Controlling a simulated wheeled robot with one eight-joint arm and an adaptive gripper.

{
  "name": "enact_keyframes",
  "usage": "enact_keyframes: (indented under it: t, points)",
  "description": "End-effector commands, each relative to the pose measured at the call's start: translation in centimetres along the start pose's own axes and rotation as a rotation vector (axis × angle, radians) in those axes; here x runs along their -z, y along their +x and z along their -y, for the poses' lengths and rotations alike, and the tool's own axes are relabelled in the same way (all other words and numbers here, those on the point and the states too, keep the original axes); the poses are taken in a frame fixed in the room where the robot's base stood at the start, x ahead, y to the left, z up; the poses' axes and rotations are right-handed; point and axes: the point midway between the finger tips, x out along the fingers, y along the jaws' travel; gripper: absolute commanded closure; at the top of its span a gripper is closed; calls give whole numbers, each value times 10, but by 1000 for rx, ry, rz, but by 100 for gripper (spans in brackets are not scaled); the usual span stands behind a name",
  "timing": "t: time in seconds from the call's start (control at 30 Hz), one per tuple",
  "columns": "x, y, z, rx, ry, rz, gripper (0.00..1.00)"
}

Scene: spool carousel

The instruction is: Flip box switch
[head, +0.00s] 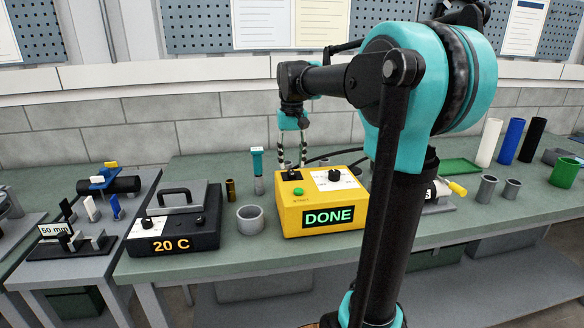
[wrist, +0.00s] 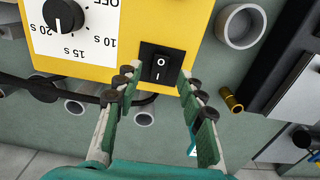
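The yellow box (head: 322,203) stands on the bench, and its front display reads DONE in green. Its black rocker switch (wrist: 160,64), marked O and I, shows in the wrist view on the box's top panel; the switch's pressed side is hard to tell. My gripper (wrist: 156,76) is open, with its two fingers apart on either side of the switch and nothing between them. In the head view my gripper (head: 292,160) points down behind the switch (head: 291,175). Whether the fingertips touch the box cannot be told.
On the box are a green button (head: 298,191) and a dial panel (head: 336,179). To its left are a grey ring (head: 250,218), a brass fitting (head: 231,189) and a black 20 C unit (head: 172,222). A dark cable (wrist: 70,94) runs behind the box.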

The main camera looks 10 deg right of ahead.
Motion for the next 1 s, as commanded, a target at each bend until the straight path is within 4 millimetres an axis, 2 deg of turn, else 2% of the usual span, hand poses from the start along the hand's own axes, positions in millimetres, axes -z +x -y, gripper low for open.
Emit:
enact_keyframes:
  t: [0.2,0.57,0.9,1.0]
  points:
    - [0,23,0,0,0,0,60]
    - [0,27,0,0,0,0,60]
    - [0,27,0,0,0,0,100]
    - [0,27,0,0,0,0,100]
